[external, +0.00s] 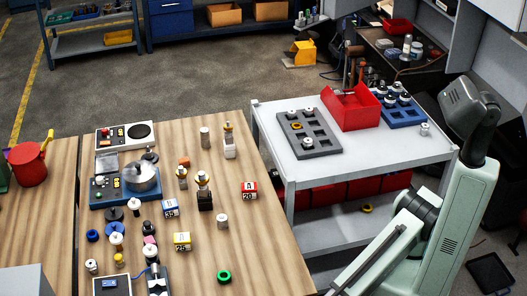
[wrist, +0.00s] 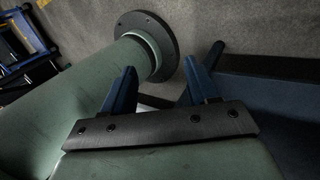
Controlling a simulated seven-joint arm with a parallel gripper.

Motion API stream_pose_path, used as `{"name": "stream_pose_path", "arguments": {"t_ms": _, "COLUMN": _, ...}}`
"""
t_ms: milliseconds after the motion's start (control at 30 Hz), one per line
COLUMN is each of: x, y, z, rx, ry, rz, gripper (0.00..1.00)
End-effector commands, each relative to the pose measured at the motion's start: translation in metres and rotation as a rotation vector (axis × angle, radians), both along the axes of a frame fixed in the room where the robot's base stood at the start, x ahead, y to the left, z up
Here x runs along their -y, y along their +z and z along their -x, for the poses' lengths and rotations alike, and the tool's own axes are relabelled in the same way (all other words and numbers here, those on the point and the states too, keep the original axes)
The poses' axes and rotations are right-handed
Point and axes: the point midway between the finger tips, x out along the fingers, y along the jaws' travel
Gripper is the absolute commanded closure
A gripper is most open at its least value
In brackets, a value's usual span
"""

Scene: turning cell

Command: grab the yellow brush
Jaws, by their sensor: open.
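I cannot make out a yellow brush for certain in either view. In the external view, small pieces with yellow parts (external: 203,180) stand mid-table on the wooden table (external: 225,135), too small to tell as a brush. My gripper (wrist: 159,65) shows in the wrist view with its two blue fingers apart and nothing between them. It faces parts of my own arm and the grey floor, with no brush in sight. In the external view my arm is at the right edge, and my gripper cannot be made out there.
The table also bears a blue machine with a silver pot (external: 142,178), number blocks (external: 249,190), and a green ring (external: 224,276). A red can (external: 27,165) stands at the left. A grey cart (external: 402,153) with a red bin (external: 350,108) stands between table and arm. The table's right front is fairly clear.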

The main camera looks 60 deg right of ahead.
Motion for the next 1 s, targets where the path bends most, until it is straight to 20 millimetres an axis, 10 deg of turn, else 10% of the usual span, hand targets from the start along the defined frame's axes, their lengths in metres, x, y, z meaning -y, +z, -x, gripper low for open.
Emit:
{"name": "stream_pose_path", "arguments": {"t_ms": 567, "x": -0.211, "y": 0.124, "z": -0.041, "rx": -0.061, "ry": 0.196, "rz": -0.588, "gripper": 0.42}}
{"name": "stream_pose_path", "arguments": {"t_ms": 833, "x": -0.307, "y": 0.224, "z": -0.063, "rx": -0.037, "ry": 0.309, "rz": -0.887, "gripper": 0.42}}
{"name": "stream_pose_path", "arguments": {"t_ms": 1000, "x": -0.347, "y": 0.297, "z": -0.120, "rx": 0.028, "ry": 0.347, "rz": -0.998, "gripper": 0.42}}
